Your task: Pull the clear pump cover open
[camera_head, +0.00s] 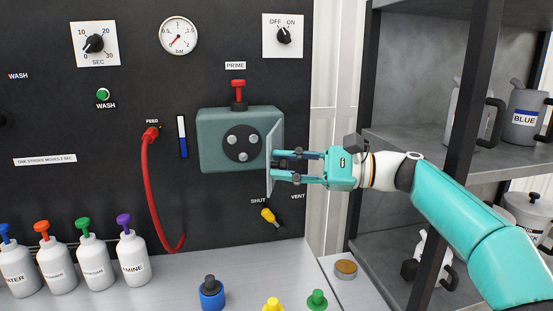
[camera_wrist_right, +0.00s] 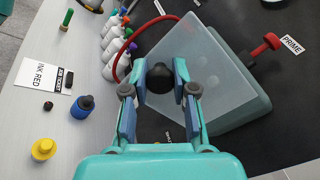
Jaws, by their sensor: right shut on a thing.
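The clear pump cover (camera_head: 276,134) is a translucent panel on the teal pump box (camera_head: 211,128) on the black wall. It stands out from the box's right side, seen nearly edge-on, so the round black pump head (camera_head: 241,143) with pale rollers shows uncovered. In the right wrist view the cover (camera_wrist_right: 205,65) spreads out in front of my fingers. My right gripper (camera_head: 279,166) is shut on the cover's black knob (camera_wrist_right: 159,78), which sits between its two fingers. My left gripper is not in view.
A red PRIME lever (camera_head: 238,90) stands above the box, and a yellow valve handle (camera_head: 268,215) sits below. A red hose (camera_head: 145,185) hangs to the left. White bottles (camera_head: 133,258) and a blue bottle (camera_head: 211,294) stand on the bench. A shelf post (camera_head: 458,150) rises beside my right arm.

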